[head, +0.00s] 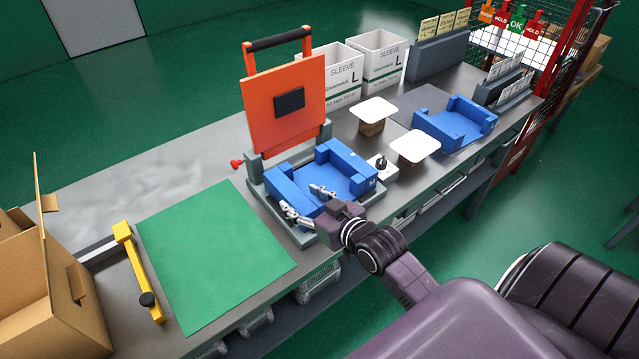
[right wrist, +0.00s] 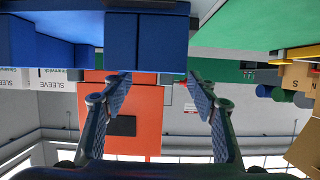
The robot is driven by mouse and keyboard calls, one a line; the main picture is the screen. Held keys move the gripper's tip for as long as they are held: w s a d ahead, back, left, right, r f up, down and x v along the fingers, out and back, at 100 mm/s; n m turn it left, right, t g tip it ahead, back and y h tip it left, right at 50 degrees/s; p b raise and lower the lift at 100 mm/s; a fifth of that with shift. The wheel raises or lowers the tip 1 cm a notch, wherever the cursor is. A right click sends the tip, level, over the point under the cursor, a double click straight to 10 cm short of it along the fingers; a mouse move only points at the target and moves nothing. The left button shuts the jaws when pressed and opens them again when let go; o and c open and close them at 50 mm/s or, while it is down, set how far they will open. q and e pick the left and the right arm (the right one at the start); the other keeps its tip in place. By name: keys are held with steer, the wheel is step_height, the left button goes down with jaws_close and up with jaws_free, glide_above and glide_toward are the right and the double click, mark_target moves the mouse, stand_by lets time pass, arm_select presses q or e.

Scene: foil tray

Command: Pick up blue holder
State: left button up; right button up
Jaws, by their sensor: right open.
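A blue holder (head: 345,182) with raised walls sits in a grey fixture (head: 258,188) below a raised orange lid (head: 270,115). A second blue holder (head: 455,122) lies on a dark mat farther right. My right gripper (head: 305,200) is open and empty at the near left wall of the holder in the fixture, its fingers spread. In the right wrist view, the open gripper (right wrist: 160,85) has a blue wall end (right wrist: 148,40) ahead, between the fingertips in the picture. I cannot tell whether the fingers touch it. My left gripper is not in view.
The raised lid stands behind the fixture, with a red knob (head: 237,164) at its left. White-topped blocks (head: 375,110) (head: 415,147) stand to the right. A green mat (head: 210,250) lies clear at left, beside a yellow-handled bar (head: 139,270) and cardboard box (head: 50,300).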

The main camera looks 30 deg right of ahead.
mark_target(290, 190)
steer(key=shift+w+a+f+p, duration=0.15)
steer(key=shift+w+p, duration=0.25)
steer(key=shift+w, duration=0.7)
steer(key=p+x, duration=0.1)
steer(key=x, duration=0.2)
steer(key=shift+w, duration=0.1)
steer(key=shift+w+f, duration=0.25)
steer(key=shift+w, duration=0.2)
steer(key=shift+c, duration=0.2)
jaws_close()
steer(key=shift+r, duration=0.1)
